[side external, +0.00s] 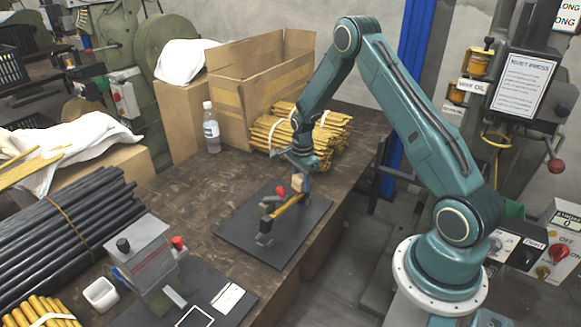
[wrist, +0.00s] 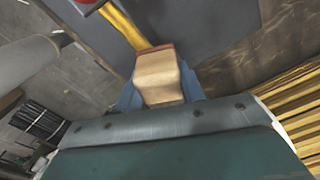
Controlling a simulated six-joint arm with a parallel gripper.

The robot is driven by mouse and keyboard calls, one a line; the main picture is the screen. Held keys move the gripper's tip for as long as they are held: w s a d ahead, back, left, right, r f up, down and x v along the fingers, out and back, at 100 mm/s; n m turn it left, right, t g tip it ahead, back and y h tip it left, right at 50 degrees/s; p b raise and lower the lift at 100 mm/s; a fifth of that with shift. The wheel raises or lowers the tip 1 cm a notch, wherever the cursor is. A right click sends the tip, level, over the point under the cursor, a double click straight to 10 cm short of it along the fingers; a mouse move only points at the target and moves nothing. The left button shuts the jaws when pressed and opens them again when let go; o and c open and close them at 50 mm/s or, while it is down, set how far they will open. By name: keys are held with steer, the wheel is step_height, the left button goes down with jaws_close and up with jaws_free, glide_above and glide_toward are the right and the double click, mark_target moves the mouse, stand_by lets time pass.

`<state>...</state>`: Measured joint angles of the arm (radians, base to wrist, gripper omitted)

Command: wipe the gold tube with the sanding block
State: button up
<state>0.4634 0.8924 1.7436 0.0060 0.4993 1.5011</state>
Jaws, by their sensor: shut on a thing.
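The gold tube (side external: 287,207) lies slantwise above a dark mat, its near end at a dark grey clamp-like holder (side external: 265,234). My gripper (side external: 299,187) is at the tube's far end, shut on the tan sanding block (side external: 297,181). In the wrist view the block (wrist: 160,76) sits between my blue fingers, with a reddish-brown face along its far edge. The gold tube (wrist: 123,25) runs up and left from that edge. Block and tube look very close; I cannot tell if they touch.
The dark mat (side external: 237,228) lies near the table's right edge. A red knob (side external: 280,190) stands beside the tube. Behind are a bundle of yellow tubes (side external: 322,138), a cardboard box (side external: 235,100) and a water bottle (side external: 211,130). A grey press (side external: 145,262) and black tubes (side external: 60,230) are at left.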

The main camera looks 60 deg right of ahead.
mark_target(293, 198)
steer(key=shift+d+f, duration=0.15)
steer(key=shift+d, duration=0.15)
steer(key=shift+a+f, duration=0.2)
steer(key=shift+a, duration=0.3)
steer(key=shift+a+f, duration=0.2)
steer(key=shift+a, duration=0.25)
steer(key=shift+a+f, duration=0.15)
steer(key=shift+a, duration=1.8)
step_height(293, 198, up, 8)
steer(key=shift+d+f, duration=0.1)
steer(key=shift+s+d+f+g+h, duration=0.15)
steer(key=shift+d+f+h, duration=0.1)
steer(key=shift+d+h, duration=0.15)
steer(key=shift+w+d+f+g+h, duration=0.15)
steer(key=shift+d+f+h, duration=0.15)
steer(key=shift+d, duration=0.15)
steer(key=shift+s+r, duration=0.1)
